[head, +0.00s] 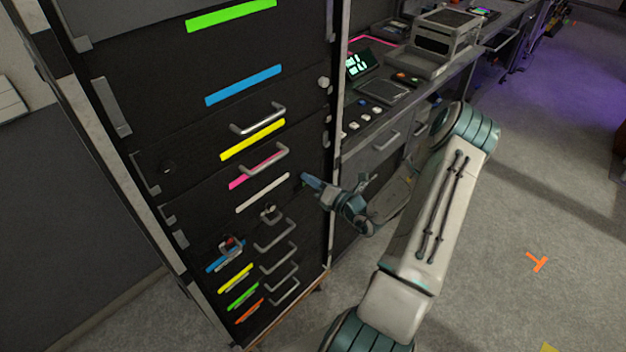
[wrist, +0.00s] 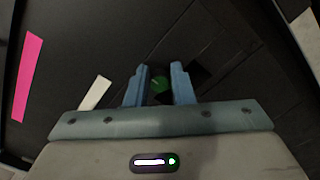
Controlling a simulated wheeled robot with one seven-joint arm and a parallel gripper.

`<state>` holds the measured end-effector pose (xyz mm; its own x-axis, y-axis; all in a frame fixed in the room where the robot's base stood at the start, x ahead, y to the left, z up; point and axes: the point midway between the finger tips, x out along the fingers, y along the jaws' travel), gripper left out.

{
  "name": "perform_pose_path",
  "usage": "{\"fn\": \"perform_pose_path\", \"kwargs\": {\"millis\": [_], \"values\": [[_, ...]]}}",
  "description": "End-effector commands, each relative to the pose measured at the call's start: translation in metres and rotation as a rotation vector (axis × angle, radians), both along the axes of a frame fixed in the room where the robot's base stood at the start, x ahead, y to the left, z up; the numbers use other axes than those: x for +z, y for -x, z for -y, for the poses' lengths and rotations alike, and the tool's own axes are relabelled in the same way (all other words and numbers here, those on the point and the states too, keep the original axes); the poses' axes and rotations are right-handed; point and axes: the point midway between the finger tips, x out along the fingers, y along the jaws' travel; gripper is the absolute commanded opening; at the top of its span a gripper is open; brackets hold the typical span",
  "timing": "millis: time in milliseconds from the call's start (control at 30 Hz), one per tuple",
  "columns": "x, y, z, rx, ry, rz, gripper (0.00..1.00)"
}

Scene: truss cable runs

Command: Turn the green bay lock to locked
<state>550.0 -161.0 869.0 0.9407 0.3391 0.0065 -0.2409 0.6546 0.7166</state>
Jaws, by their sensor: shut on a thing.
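The green bay lock (wrist: 160,86) is a small round dark-green knob on the black rack front. It has a thin lighter line across its face, tilted in the wrist view. My gripper (wrist: 160,73) has its two blue fingers on either side of the knob, shut on it. In the head view my gripper (head: 306,179) reaches the rack's right side, at about the height of the white strip (head: 263,193). There the fingers hide the lock. I cannot read any locked or unlocked mark beside it.
The black rack carries colored strips and metal handles, such as the one by the pink strip (head: 268,158). A small knob (head: 268,211) and a red-marked part (head: 230,243) stick out lower left. A desk (head: 400,110) with equipment stands right of the rack. Floor at right is open.

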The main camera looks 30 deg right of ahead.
Motion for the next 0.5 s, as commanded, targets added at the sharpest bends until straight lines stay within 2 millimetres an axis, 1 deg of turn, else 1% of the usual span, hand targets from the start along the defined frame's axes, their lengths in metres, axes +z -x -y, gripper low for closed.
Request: {"fn": "perform_pose_path", "kwargs": {"millis": [33, 200, 233, 300, 500], "values": [[-0.0076, 0.0039, -0.0063, 0.014, -0.007, -0.021, 0.00], [-0.0078, 0.0038, -0.0067, 0.014, -0.006, -0.020, 0.00], [-0.0079, 0.0039, -0.0068, 0.015, -0.006, -0.021, 0.24], [-0.0078, 0.0039, -0.0069, 0.014, -0.006, -0.020, 0.41], [-0.0053, 0.0031, -0.0039, 0.009, -0.004, -0.014, 0.41]]}}
